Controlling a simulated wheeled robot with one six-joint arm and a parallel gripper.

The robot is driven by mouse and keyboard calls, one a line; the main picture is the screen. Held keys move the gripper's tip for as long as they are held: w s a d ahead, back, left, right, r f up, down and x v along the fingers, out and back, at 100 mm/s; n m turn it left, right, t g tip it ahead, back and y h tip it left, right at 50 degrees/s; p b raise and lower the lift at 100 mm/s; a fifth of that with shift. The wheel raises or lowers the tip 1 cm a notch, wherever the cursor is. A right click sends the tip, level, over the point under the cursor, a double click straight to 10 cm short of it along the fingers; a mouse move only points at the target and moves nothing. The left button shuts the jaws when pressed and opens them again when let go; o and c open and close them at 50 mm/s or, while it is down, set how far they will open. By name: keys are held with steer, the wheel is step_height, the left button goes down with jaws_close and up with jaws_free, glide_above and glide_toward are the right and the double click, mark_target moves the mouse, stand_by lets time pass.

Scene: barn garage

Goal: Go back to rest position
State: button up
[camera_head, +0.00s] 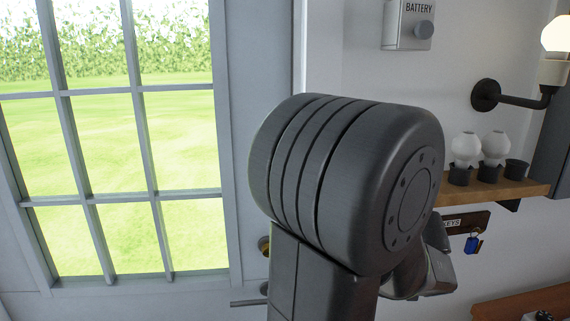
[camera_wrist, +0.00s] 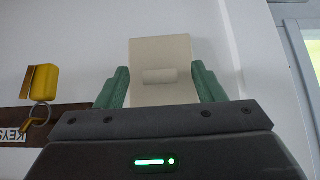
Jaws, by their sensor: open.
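My gripper (camera_wrist: 160,84) shows in the wrist view, with a green finger on each side and a gap between them, so it is open. A pale beige block with a short horizontal cylinder shows between the fingers; I cannot tell whether it is part of the gripper or something beyond it. In the head view my arm's large dark joint fills the middle and hides most of the wrist and the fingertips.
In the head view, a key rack (camera_head: 465,222) with a blue key tag (camera_head: 473,244) is close to my wrist. A yellow key tag (camera_wrist: 44,82) shows in the wrist view. A wooden shelf (camera_head: 520,188), wall lamp (camera_head: 486,95) and battery box (camera_head: 391,25) are at right; a paned door (camera_head: 232,130) is at left.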

steer(key=shift+w+f, duration=0.35)
steer(key=shift+f, duration=0.1)
steer(key=v, duration=1.4)
steer(key=x, duration=1.3)
steer(key=shift+w+a+f, duration=0.15)
steer(key=shift+w+f, duration=0.05)
steer(key=shift+f, duration=0.15)
steer(key=shift+w+f, duration=0.1)
steer(key=shift+f, duration=0.1)
steer(key=shift+f+t, duration=0.1)
steer(key=shift+t, duration=0.5)
steer(key=shift+f+t, duration=0.15)
steer(key=shift+t, duration=0.25)
